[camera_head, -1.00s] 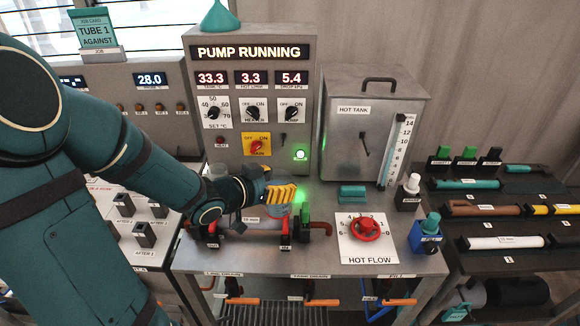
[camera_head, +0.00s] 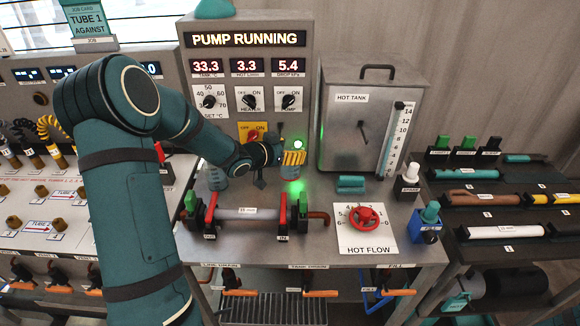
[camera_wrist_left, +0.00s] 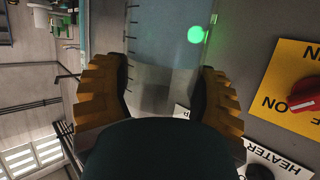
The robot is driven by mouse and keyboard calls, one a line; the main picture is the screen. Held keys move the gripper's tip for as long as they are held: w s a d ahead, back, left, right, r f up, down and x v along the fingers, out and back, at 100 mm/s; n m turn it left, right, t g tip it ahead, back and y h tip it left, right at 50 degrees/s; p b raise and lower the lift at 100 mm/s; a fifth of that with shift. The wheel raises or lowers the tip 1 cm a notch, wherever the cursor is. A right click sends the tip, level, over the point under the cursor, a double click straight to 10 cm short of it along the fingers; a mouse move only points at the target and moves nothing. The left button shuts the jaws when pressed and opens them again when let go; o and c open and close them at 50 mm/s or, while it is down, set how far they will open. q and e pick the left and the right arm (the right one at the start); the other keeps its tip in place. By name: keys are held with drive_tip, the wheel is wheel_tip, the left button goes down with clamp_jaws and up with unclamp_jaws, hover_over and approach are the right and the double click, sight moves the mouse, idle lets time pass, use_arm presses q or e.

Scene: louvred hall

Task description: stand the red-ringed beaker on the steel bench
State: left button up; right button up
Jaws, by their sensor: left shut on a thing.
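My left gripper (camera_head: 293,158), with yellow fingers, is in front of the pump panel and above the back of the steel bench (camera_head: 325,258). It is shut on a clear beaker. In the left wrist view the clear wall and dark scale marks of the beaker (camera_wrist_left: 165,40) show between the yellow fingers (camera_wrist_left: 163,95). I cannot make out its red ring. The fingers and wrist hide much of it in the head view, and I cannot tell whether its base touches the bench. My right gripper is not in view.
The hot tank (camera_head: 365,130), red flow valve (camera_head: 364,217) and teal block (camera_head: 351,184) are to the right.

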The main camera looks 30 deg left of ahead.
use_arm(q)
drive_tip(key=shift+f, duration=1.45)
wheel_tip(320, 180, down, 2)
drive_tip(key=shift+w+f+b, duration=0.15)
drive_tip(key=shift+b, duration=0.4)
drive_tip(key=shift+w+a+f, duration=0.1)
drive_tip(key=shift+w+a, duration=0.05)
drive_tip(key=shift+w, duration=0.1)
drive_tip(key=shift+f, duration=0.15)
drive_tip(key=o, duration=1.4)
